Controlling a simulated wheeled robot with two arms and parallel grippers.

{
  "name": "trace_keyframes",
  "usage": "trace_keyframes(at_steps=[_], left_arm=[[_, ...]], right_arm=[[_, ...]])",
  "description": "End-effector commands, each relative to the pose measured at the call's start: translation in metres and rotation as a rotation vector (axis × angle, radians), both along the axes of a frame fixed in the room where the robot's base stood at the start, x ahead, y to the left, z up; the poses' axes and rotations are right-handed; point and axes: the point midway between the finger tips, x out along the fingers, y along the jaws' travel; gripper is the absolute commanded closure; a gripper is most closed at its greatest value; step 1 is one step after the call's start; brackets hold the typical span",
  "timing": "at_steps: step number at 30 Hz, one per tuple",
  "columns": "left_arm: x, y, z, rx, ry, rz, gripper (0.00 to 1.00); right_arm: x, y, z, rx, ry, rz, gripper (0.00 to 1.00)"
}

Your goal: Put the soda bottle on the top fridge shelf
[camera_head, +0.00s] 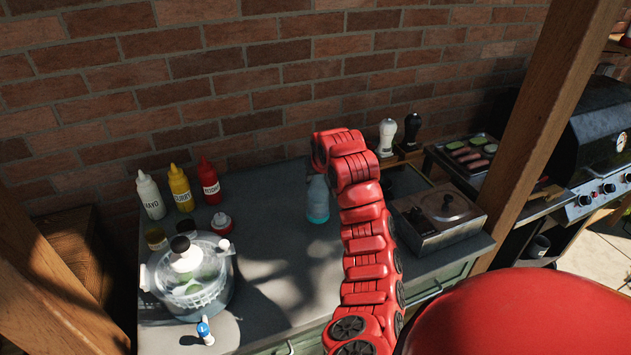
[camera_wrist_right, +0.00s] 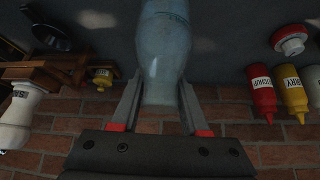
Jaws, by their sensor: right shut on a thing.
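The soda bottle (camera_head: 317,201) is pale blue and stands upright at the counter, left of my red right arm. Its upper part is hidden by the wrist in the head view. In the right wrist view the bottle (camera_wrist_right: 165,50) is between the two fingers of my right gripper (camera_wrist_right: 160,108), which is shut on it. I cannot tell whether its base touches the counter. The fingers are hidden in the head view. No fridge or shelf is visible, and my left gripper is not in view.
Mayo, curry and ketchup bottles (camera_head: 180,188) stand at the back left of the counter (camera_head: 262,250). A clear salad spinner (camera_head: 190,280) is front left. A metal box with a lid (camera_head: 440,215) is right of my arm. A wooden post (camera_head: 545,120) and grill (camera_head: 600,150) are further right.

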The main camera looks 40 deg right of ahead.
Motion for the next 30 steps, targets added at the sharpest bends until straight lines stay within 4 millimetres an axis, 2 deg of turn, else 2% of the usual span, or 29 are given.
trace_keyframes(at_steps=[4,10,17,29,30], left_arm=[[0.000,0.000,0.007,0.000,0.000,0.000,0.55],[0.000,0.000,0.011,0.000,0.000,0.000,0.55],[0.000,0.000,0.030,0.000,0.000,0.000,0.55],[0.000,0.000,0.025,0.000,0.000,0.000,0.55],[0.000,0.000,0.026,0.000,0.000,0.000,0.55]], right_arm=[[0.010,-0.003,0.000,-0.001,0.000,0.003,1.00],[0.013,-0.005,-0.005,-0.003,0.003,0.004,1.00],[0.011,-0.004,-0.031,-0.003,0.006,0.004,1.00],[0.013,-0.005,-0.041,-0.002,0.000,0.003,1.00],[0.012,-0.005,-0.040,-0.002,0.000,0.003,0.50]])
